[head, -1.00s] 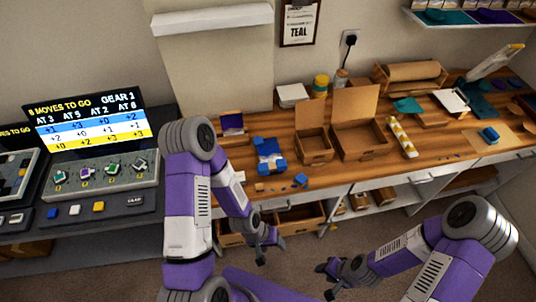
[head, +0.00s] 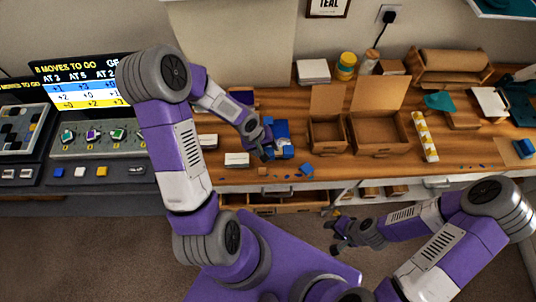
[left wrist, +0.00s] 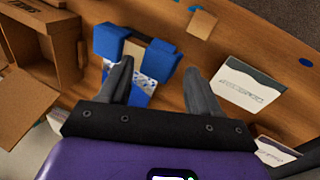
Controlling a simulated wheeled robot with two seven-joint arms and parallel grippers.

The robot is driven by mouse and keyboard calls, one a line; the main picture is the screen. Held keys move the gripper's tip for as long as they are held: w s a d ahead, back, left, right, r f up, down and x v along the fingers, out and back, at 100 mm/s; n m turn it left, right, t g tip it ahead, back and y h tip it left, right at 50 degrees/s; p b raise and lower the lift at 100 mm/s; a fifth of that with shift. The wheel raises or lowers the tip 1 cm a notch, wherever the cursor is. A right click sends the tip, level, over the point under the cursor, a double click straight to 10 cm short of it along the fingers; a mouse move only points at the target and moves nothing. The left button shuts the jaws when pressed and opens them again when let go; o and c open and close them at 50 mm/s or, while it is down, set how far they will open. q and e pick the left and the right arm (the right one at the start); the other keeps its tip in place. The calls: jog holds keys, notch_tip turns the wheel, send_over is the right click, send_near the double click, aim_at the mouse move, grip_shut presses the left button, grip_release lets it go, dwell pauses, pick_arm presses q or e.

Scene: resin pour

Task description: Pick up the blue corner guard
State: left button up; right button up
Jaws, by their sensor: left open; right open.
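Several blue pieces lie at the front of the wooden bench; I cannot tell for sure which is the corner guard. Two blue blocks, one left (left wrist: 110,40) and one right (left wrist: 162,60), cap a small box with a blue-and-white pattern (left wrist: 142,94) in the left wrist view. My right gripper (head: 338,238) is open, low before the bench.
An open cardboard box (head: 328,134) and a larger one (head: 380,134) stand right of the blue pieces. A white printed card (head: 237,160) lies left of my left gripper, also in the left wrist view (left wrist: 247,86). Open drawers sit below the bench front.

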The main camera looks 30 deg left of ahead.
aim_at(268, 150)
pick_arm(q)
jog(key=shift+x, duration=1.05)
pick_arm(e)
jog(key=shift+f, duration=0.4)
pick_arm(q)
jog(key=c, duration=1)
jog(key=shift+r, duration=0.15)
jog(key=shift+c, duration=0.2)
notch_tip(268, 150, up, 9)
jog(key=p, duration=0.2)
jog(key=shift+p, duration=0.35)
grip_shut()
jog(key=m+y+b, duration=0.1)
jog(key=b, duration=0.2)
jog(key=shift+w+m+g+b, duration=0.3)
jog(key=shift+w+b, duration=0.05)
jog(key=shift+b, duration=0.05)
jog(key=shift+f, duration=0.25)
pick_arm(e)
jog(key=shift+w+f, duration=0.5)
jog(key=shift+f, duration=0.05)
